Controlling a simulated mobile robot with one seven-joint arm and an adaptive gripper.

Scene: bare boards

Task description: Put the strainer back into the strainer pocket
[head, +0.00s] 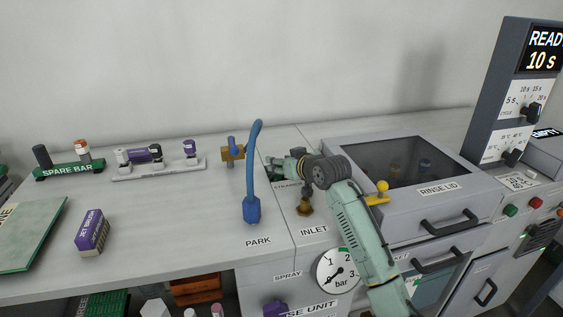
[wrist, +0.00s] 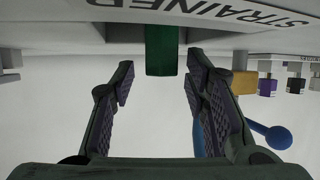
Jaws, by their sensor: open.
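A dark green block (wrist: 162,50) hangs down from the top edge of the upside-down wrist view, beside a panel (wrist: 225,14) lettered STRAINER. It may be the strainer's grip; the rest of it is hidden, so I cannot tell whether it sits in the pocket. My gripper (wrist: 160,84) is open, its two fingers on either side of the block's near end, with gaps showing. In the head view my gripper (head: 279,166) is low at the STRAINER lettering, left of the rinse lid, and my wrist partly covers the spot.
A blue hose (head: 251,170) stands at PARK, just left of my gripper, near a brass valve (head: 232,153). A brass inlet fitting (head: 305,207) and the rinse lid (head: 435,188) with a yellow knob (head: 382,186) are close on the right.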

